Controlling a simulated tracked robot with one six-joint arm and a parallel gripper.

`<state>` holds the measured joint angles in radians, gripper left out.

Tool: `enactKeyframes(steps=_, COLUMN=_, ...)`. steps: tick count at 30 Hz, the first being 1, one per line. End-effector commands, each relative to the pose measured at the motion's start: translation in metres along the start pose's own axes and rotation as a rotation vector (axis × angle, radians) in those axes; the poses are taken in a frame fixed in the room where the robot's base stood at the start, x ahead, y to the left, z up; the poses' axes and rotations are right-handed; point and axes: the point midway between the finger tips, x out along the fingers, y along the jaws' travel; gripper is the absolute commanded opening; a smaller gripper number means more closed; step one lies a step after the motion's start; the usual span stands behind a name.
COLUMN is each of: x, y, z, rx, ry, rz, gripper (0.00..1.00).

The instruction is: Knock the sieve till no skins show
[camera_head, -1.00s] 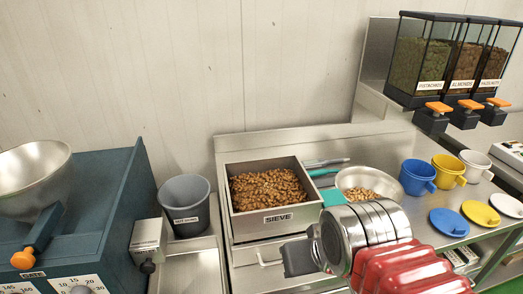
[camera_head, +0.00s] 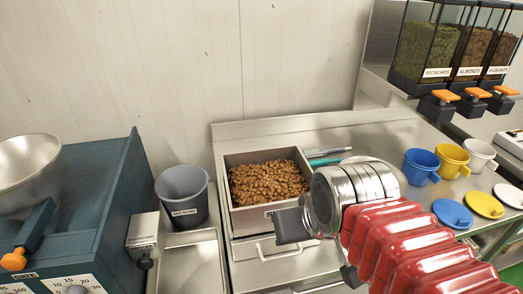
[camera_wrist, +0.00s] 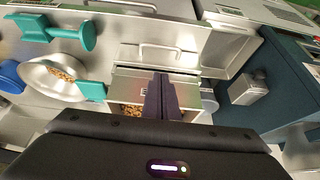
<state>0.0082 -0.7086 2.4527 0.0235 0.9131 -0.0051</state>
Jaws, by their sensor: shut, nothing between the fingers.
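The sieve (camera_head: 245,221) is a square metal box on the steel bench, filled with brown nuts (camera_head: 266,183). I cannot make out loose skins among them. In the head view my gripper (camera_head: 290,226) is shut and empty at the sieve's front right corner, hiding that corner and part of its label. In the wrist view my gripper's fingers (camera_wrist: 161,85) are together in front of the sieve, with some nuts (camera_wrist: 131,110) showing beside them. I cannot tell whether the fingers touch the sieve.
A grey bucket (camera_head: 183,197) stands left of the sieve, beside a blue machine (camera_head: 95,205). A metal bowl of nuts (camera_wrist: 58,78) and a teal tool (camera_wrist: 55,33) show in the wrist view. Coloured mugs (camera_head: 421,167) and lids stand right. Nut dispensers (camera_head: 455,48) hang at upper right.

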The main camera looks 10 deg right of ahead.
Motion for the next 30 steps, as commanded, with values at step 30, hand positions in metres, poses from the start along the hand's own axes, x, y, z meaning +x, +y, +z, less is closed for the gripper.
enactKeyframes(steps=30, x=0.024, y=-0.013, z=-0.265, rx=0.234, ry=-0.082, rz=-0.270, gripper=0.00)
